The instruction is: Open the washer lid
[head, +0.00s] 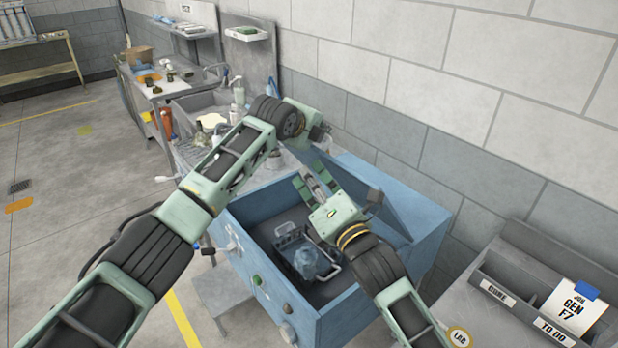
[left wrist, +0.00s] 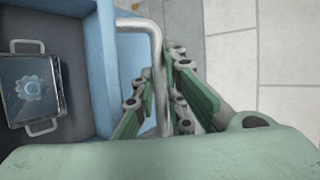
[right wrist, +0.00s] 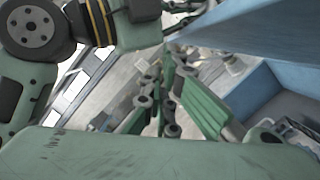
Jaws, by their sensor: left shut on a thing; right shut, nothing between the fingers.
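The blue washer (head: 262,205) stands below me with its top open, showing a dark basin. Its blue lid (head: 396,214) is raised and tilted at the wall side; the lid also shows in the right wrist view (right wrist: 250,22). A wire basket with a grey part (head: 305,262) sits in the basin and shows in the left wrist view (left wrist: 32,88). My left gripper (left wrist: 170,75) is shut on the grey bar handle (left wrist: 140,24); in the head view it is mostly hidden behind its wrist. My right gripper (head: 313,184) is shut and empty, above the basin close to the lid.
A sink bench (head: 195,98) with bottles stands beyond the washer. At right, a grey table holds an organizer (head: 520,285) with a job card (head: 572,308). A block wall (head: 470,110) runs behind. The floor (head: 70,200) at left is open.

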